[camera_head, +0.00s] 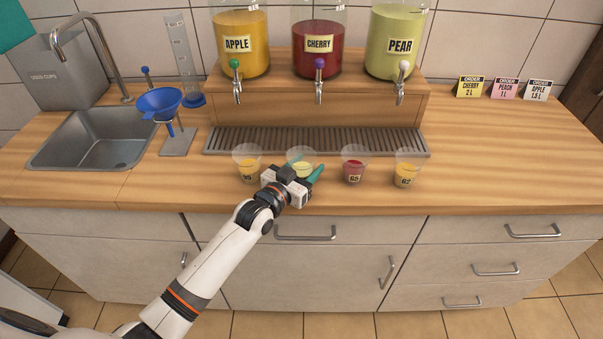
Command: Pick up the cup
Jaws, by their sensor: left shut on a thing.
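Several clear cups stand in a row on the wooden counter. One holds yellow-orange juice (248,163), one pale green juice (301,157), one red juice (354,163) and one orange juice with a red tint (405,169). My left gripper (304,177) comes from the front and is shut on the cup with pale green juice. The gripper hides that cup's lower part, so I cannot tell whether it touches the counter. My right gripper is not in view.
Jars marked apple (241,45), cherry (318,45) and pear (398,42) stand on a wooden stand behind a drip grate (316,141). A sink (97,140) and a blue funnel (160,103) are at left. Order cards (505,89) stand at right. The right counter is clear.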

